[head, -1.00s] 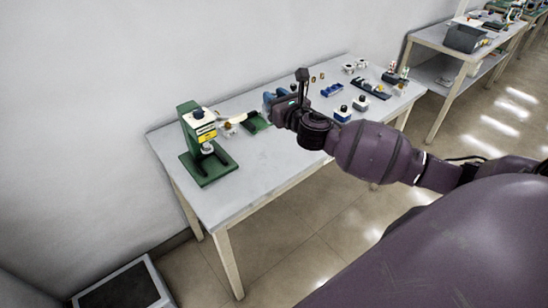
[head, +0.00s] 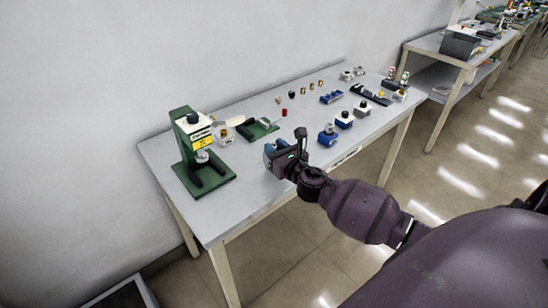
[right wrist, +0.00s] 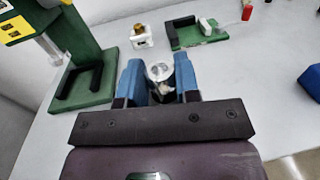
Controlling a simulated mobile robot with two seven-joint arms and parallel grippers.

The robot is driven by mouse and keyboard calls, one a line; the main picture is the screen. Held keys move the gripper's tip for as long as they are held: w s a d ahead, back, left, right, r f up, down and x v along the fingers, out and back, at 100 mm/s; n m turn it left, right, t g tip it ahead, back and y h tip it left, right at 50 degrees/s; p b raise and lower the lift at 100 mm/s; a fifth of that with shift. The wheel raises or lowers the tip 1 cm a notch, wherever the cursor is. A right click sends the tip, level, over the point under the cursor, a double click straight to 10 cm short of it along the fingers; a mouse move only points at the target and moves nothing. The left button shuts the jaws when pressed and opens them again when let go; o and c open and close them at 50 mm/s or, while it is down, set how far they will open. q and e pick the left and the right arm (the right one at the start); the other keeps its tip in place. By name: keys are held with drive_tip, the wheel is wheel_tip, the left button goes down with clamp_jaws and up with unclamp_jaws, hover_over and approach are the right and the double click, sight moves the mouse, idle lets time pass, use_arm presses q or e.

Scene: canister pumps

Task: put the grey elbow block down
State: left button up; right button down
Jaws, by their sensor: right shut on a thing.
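My right gripper (head: 270,154) is over the front part of the grey table (head: 232,192), to the right of the green press. In the right wrist view its two blue fingers (right wrist: 160,78) are shut on a small silver-grey piece, the grey elbow block (right wrist: 159,70). Its upper part shows between the fingertips and the rest is hidden by them. I cannot tell whether the block touches the table top. The head view does not show the block clearly. My left gripper is not in view.
A green press (head: 196,150) stands at the left. Behind the gripper are a small white block (head: 222,136) and a green fixture (head: 262,131). Blue-based pump parts (head: 327,136) stand to the right, with a red cylinder (head: 284,112) behind. Bare table lies around the gripper.

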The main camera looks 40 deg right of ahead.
wheel_tip(320, 180, down, 3)
drive_tip(key=shift+f+b, duration=0.1)
drive_tip(key=shift+b, duration=0.4)
drive_tip(key=shift+r, duration=0.2)
drive_tip(key=shift+f, duration=0.25)
drive_tip(key=c, duration=0.8)
unclamp_jaws()
drive_tip(key=shift+r, duration=0.1)
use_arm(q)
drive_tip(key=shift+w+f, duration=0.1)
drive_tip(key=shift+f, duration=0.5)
